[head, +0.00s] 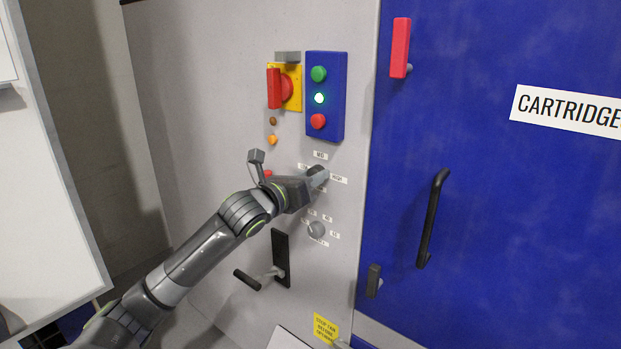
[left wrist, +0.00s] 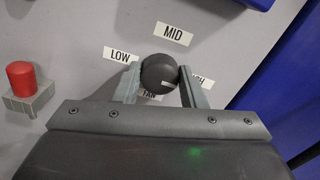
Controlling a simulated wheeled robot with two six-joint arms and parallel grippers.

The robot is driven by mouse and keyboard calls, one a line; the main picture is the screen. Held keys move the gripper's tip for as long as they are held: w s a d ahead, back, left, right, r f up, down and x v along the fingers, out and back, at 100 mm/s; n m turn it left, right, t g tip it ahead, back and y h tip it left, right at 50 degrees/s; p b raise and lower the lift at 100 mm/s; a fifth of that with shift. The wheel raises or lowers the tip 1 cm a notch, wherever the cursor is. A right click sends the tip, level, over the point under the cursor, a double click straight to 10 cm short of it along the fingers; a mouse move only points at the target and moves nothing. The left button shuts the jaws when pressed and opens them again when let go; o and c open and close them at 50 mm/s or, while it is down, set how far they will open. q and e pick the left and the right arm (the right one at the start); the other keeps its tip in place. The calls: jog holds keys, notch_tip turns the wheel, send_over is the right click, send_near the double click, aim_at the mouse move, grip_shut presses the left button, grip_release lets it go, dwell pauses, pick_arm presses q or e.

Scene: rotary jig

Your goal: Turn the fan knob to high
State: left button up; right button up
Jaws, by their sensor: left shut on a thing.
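The fan knob (left wrist: 160,72) is round and dark, on the grey panel. In the left wrist view the labels LOW (left wrist: 120,55), MID (left wrist: 174,35) and a partly hidden HIGH (left wrist: 200,79) surround it, with FAN (left wrist: 149,95) below. A short white mark shows low on the right part of the knob, near the right finger. My left gripper (head: 318,174) reaches the panel and is shut on the knob, with one finger on either side. In the head view my gripper hides most of the knob. My right gripper is not in view.
Above are a blue box (head: 326,130) with green, lit and red buttons, and a red switch on a yellow plate (head: 297,73). A second knob (head: 316,230) sits below, with a black lever handle (head: 281,258) to its left. The blue cartridge door (head: 480,220) is to the right.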

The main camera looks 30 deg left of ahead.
pick_arm(q)
jog(key=shift+f, duration=0.15)
jog(key=o, duration=1)
jog(key=s+a+p, duration=0.1)
jog(key=s+p, duration=0.5)
jog(key=s, duration=1.1)
jog(key=shift+s+a, duration=0.2)
jog(key=shift+s, duration=0.05)
dwell(0.4)
